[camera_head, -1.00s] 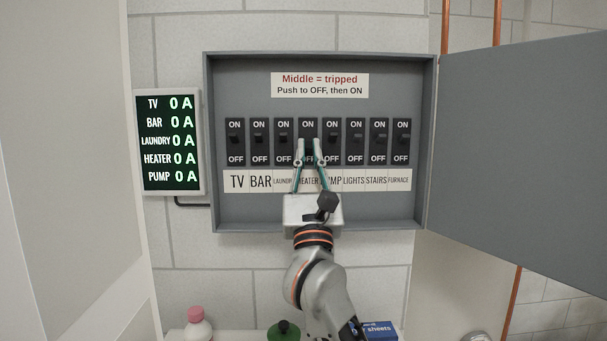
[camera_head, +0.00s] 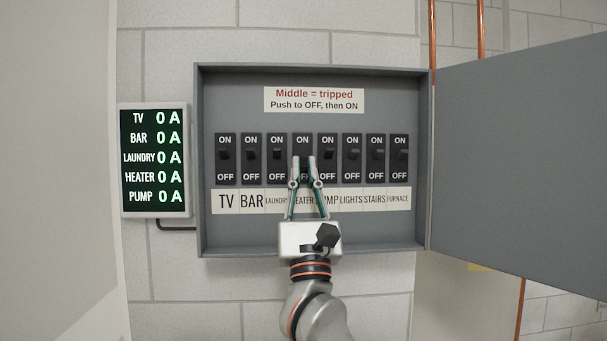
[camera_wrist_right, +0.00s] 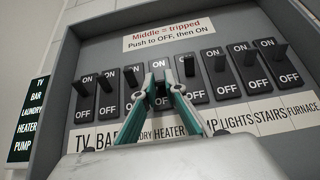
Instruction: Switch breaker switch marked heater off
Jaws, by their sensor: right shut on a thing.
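The open grey breaker panel (camera_head: 313,234) has one row of several black switches above a label strip. The heater switch (camera_head: 302,141) is fourth from the left, above the partly covered HEATER label (camera_head: 302,201). My right gripper (camera_head: 303,160) reaches up from below, its fingertips shut on the heater switch's lever. The lever is mostly hidden in the head view, so I cannot tell its position. The right wrist view shows the fingertips (camera_wrist_right: 158,86) close together around the heater lever (camera_wrist_right: 160,92). My left gripper is not in view.
The neighbouring laundry switch (camera_head: 277,156) and pump switch (camera_head: 328,155) stand close on either side. The panel door (camera_head: 520,165) is swung open to the right. A display (camera_head: 155,160) on the left reads 0 A on every line, heater included.

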